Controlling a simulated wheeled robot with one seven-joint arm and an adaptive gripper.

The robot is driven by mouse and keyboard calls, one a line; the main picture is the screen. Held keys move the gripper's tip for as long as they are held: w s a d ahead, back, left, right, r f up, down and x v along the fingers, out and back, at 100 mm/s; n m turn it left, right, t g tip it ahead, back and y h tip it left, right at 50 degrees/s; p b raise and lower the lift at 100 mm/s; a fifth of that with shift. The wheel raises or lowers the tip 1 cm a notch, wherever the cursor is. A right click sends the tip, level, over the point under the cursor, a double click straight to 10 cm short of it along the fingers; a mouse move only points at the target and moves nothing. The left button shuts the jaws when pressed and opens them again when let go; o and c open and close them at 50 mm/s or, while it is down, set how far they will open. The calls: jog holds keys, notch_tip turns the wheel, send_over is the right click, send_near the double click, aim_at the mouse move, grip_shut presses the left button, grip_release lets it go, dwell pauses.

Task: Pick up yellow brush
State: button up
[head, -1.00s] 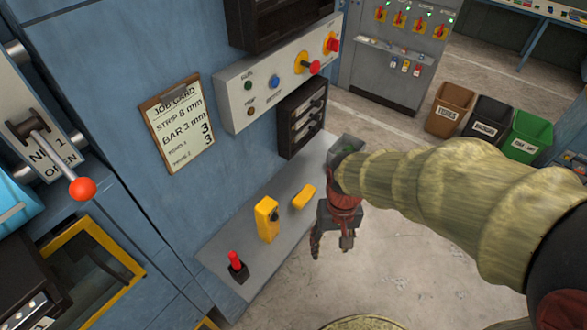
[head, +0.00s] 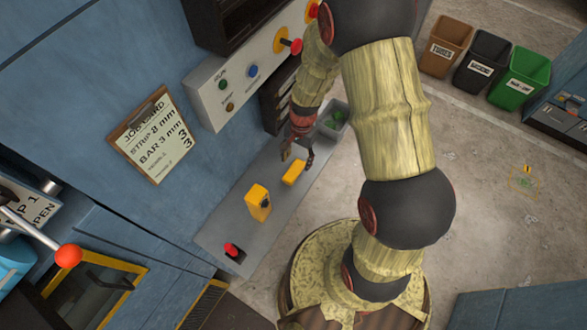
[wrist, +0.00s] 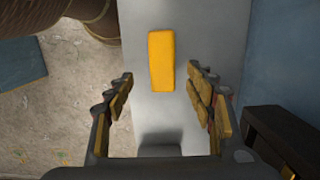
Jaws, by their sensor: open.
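The yellow brush (head: 294,173) lies on the grey shelf (head: 222,228) on the blue cabinet's front, shown as a plain yellow block from above. In the wrist view the brush (wrist: 161,60) lies lengthwise, beyond and between my fingertips. My gripper (head: 297,156) is over the shelf at the far end of the brush, fingers pointing down. The brush appears apart from both fingers.
A yellow upright device (head: 257,203) and a red-topped switch (head: 232,250) stand nearer on the shelf. A grey bin with green contents (head: 333,118) is at the shelf's far end. A control panel (head: 245,78) and dark racks are on the wall beside my gripper.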

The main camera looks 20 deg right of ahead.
aim_at(294, 170)
jog(key=shift+w+a+f, duration=0.1)
jog(key=shift+w+f, duration=0.05)
jog(key=shift+f, duration=0.4)
jog(key=shift+w+a+f, duration=0.1)
jog(key=shift+f, duration=0.45)
jog(key=shift+s+a+f+p, duration=0.15)
jog(key=shift+f+p, duration=0.1)
jog(key=shift+f, duration=0.65)
jog(key=shift+s+a+f+p, duration=0.1)
jog(key=shift+f+p, duration=0.1)
jog(key=shift+f, duration=0.65)
jog(key=shift+s+a+f+p, duration=0.15)
jog(key=shift+f+p, duration=0.1)
jog(key=shift+f, duration=0.65)
jog(key=shift+c, duration=0.2)
jog(key=c, duration=1.3)
